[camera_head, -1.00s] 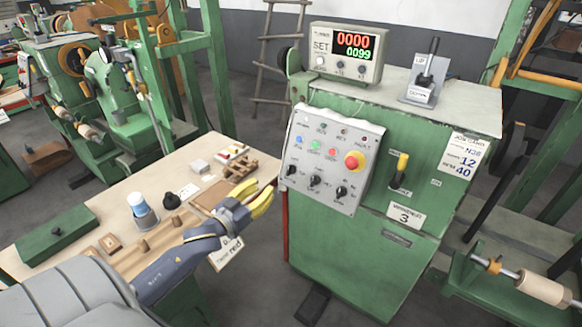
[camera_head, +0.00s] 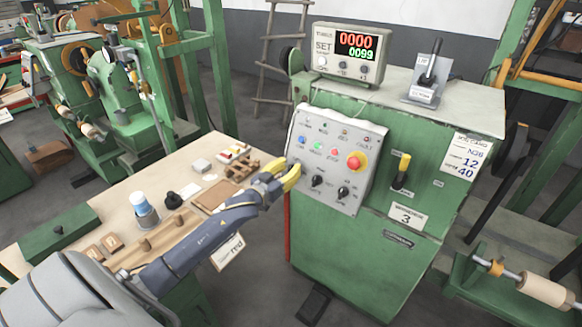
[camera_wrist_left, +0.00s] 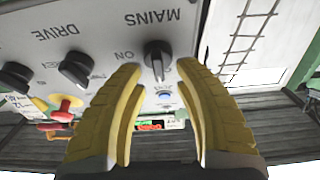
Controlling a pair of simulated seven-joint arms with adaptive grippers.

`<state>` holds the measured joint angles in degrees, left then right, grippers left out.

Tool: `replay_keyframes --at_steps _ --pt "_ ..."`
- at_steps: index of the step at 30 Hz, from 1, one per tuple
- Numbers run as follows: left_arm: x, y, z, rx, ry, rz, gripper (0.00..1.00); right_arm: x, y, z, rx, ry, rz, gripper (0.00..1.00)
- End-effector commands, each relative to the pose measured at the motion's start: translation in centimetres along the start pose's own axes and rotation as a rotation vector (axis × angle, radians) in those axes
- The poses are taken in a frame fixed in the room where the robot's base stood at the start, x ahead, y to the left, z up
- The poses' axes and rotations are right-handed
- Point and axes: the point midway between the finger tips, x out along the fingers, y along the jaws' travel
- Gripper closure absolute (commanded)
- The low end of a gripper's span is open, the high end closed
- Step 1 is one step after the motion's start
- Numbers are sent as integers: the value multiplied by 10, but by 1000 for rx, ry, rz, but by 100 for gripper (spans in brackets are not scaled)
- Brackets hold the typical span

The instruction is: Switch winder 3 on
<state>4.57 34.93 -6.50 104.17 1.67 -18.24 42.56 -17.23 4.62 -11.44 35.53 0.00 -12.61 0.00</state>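The green winder cabinet (camera_head: 350,250) carries a plate with a 3 (camera_head: 407,216). Its grey control panel (camera_head: 330,200) has blue, green and red lamps, a red emergency button (camera_head: 355,162) on a yellow base, and black knobs. My left gripper (camera_head: 289,180) is at the panel's left edge, over the leftmost knob. In the left wrist view, its yellow fingers (camera_wrist_left: 161,72) are open, one on each side of the black MAINS knob (camera_wrist_left: 156,54). Gaps show beside the knob; contact is unclear. My right gripper is out of view.
A counter box (camera_head: 346,52) reading 0000 and 0099 stands on the cabinet, beside a black lever (camera_head: 430,68). A yellow-handled lever (camera_head: 402,170) sticks out right of the panel. A wooden bench (camera_head: 130,180) with small parts lies under my left arm.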

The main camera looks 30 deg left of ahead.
Motion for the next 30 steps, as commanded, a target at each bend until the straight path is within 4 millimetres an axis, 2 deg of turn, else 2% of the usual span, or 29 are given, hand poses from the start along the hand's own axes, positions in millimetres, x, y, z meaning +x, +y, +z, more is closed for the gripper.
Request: replay_keyframes --at_steps 6,17,25,30 --pt "9 0 0 0 0 0 68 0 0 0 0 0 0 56" --pt "10 0 0 0 0 0 68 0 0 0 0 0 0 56" --pt "10 0 0 0 0 0 99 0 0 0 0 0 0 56" --pt "10 0 0 4 0 2 100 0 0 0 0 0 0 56"
